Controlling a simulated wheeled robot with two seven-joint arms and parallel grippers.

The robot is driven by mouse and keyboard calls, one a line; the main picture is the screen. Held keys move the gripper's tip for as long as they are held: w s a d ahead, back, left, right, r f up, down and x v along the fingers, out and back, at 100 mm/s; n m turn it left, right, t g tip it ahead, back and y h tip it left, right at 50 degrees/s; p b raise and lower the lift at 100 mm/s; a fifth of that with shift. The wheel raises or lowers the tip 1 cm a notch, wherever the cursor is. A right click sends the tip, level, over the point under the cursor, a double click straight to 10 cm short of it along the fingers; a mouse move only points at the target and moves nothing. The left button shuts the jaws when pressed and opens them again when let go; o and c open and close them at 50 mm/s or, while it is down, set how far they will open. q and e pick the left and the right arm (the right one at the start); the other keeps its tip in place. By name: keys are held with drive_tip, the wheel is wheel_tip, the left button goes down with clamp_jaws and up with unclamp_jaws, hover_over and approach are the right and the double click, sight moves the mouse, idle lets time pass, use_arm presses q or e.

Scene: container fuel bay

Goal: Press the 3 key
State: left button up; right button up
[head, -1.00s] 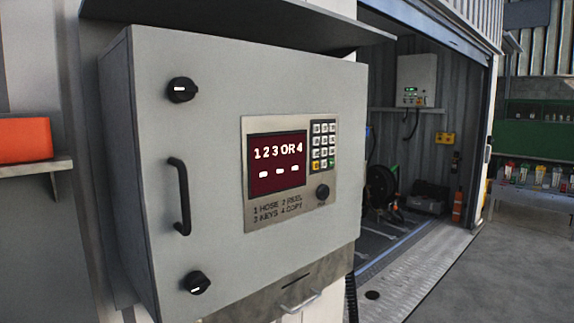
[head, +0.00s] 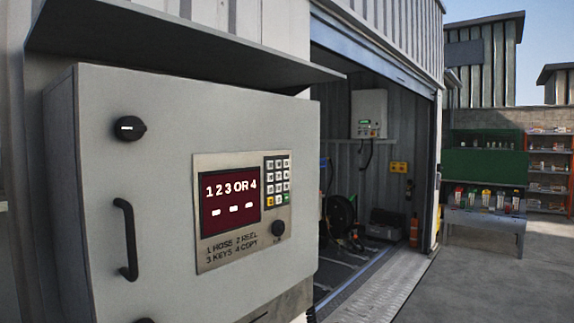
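A grey cabinet (head: 90,190) stands at the left in the head view. On its front is a metal panel (head: 225,258) with a small keypad (head: 277,182) of several rows of keys. The 3 key (head: 286,163) appears to be at the top right of the keypad, but its marking is too small to read. A dark red screen (head: 230,200) beside the keypad shows "1 2 3 OR 4" above white dashes. Text below it reads "1 HOSE 2 REEL 3 KEYS 4 COPY". Neither of my grippers is in view.
A black door handle (head: 127,240), a dark latch (head: 130,128) and a round knob (head: 278,228) stick out from the cabinet front. A sloping hood (head: 180,50) overhangs it.

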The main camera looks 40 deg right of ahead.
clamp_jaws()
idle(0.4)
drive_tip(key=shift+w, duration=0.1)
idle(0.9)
